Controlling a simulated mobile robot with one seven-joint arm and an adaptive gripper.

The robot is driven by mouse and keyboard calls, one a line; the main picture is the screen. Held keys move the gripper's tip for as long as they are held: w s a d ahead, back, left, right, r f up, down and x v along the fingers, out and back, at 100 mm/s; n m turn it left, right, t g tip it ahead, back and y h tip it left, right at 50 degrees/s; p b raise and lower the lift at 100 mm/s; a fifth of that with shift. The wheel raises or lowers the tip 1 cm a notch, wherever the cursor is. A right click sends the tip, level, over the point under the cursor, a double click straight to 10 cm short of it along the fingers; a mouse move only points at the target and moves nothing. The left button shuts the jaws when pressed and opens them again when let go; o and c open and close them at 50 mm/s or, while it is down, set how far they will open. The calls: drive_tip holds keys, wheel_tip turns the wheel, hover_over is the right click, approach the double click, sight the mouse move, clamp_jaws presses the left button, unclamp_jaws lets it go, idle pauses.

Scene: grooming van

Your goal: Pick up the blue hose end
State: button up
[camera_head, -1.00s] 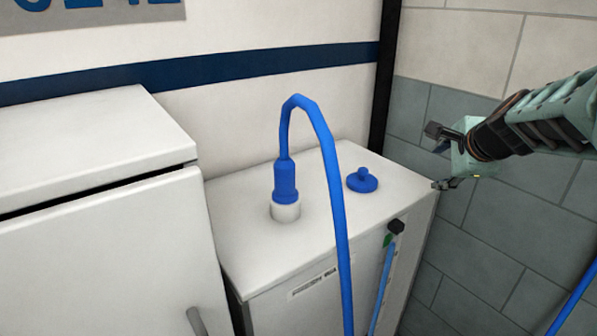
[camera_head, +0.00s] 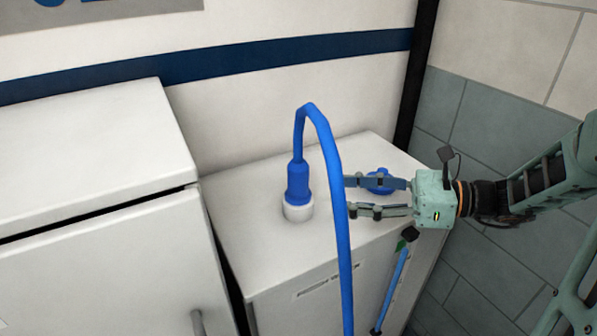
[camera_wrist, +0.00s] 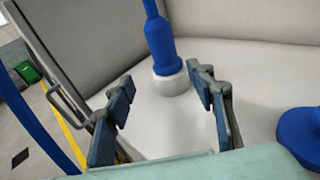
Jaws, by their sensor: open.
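The blue hose end (camera_head: 298,182) stands upright in a white collar (camera_head: 298,211) on top of the white cabinet. Its blue hose (camera_head: 337,190) arches up from it and drops down past the cabinet's front. My gripper (camera_head: 347,196) is open and comes in from the right, its fingers pointing left toward the hose end and apart from it. In the wrist view the hose end (camera_wrist: 160,42) and collar (camera_wrist: 171,80) stand ahead, between the lines of the two open fingers (camera_wrist: 160,88). Nothing is between the fingers.
A blue cap (camera_head: 380,180) sits on the white cabinet (camera_head: 270,250), partly hidden behind my upper finger. A taller white cabinet (camera_head: 90,150) stands to the left. A tiled wall (camera_head: 480,110) rises at the right. A thin light-blue hose (camera_head: 391,290) hangs on the cabinet's side.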

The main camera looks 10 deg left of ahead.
sight(298, 172)
drive_tip(key=shift+w+d+r+t+y, duration=0.1)
drive_tip(key=shift+w+r+t+y, duration=0.2)
drive_tip(key=shift+r, duration=0.2)
drive_tip(key=shift+w+d+r+t+y, duration=0.1)
drive_tip(key=shift+w+r+y, duration=0.05)
drive_tip(key=shift+r+y, duration=0.3)
drive_tip(key=a, duration=0.7)
drive_tip(key=w+a, duration=0.1)
drive_tip(key=a, duration=0.2)
drive_tip(key=shift+w+a, duration=0.1)
drive_tip(key=shift+a, duration=0.25)
clamp_jaws()
drive_tip(key=shift+r, duration=0.15)
